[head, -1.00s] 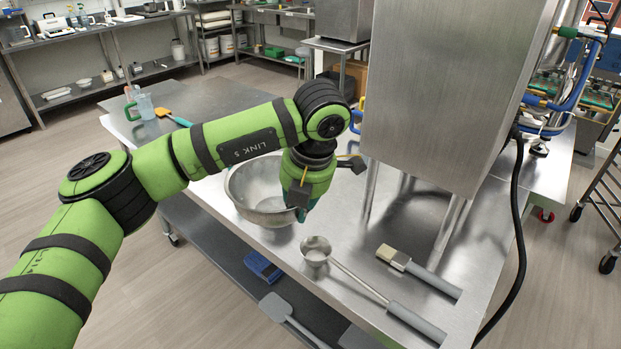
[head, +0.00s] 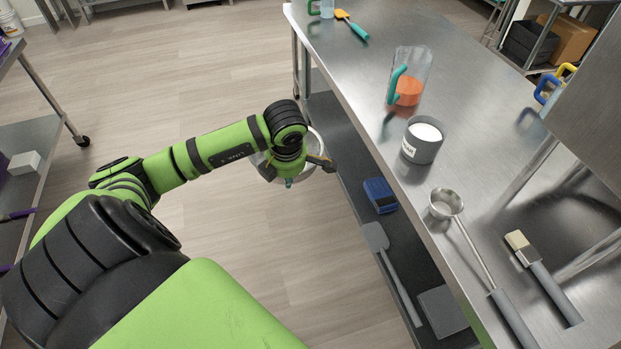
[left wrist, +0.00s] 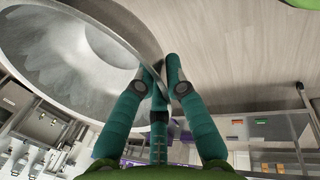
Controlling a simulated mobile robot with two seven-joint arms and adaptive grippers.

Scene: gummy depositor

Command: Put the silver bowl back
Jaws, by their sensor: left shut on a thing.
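The silver bowl (head: 317,144) hangs in the air over the floor gap left of the steel table in the head view, partly hidden behind my left arm. My left gripper (head: 289,180) is shut on its rim. In the left wrist view the bowl (left wrist: 85,50) fills the upper left, its hollow inside showing, and the teal fingers of my left gripper (left wrist: 158,74) pinch the rim. My right gripper is not in view.
The steel table (head: 385,135) holds a pitcher with orange contents (head: 409,90), a grey cup of white stuff (head: 424,141), a ladle (head: 462,228) and a brush (head: 535,265). Its lower shelf holds a blue item (head: 380,195). Another shelf unit (head: 28,140) stands left, with open floor between.

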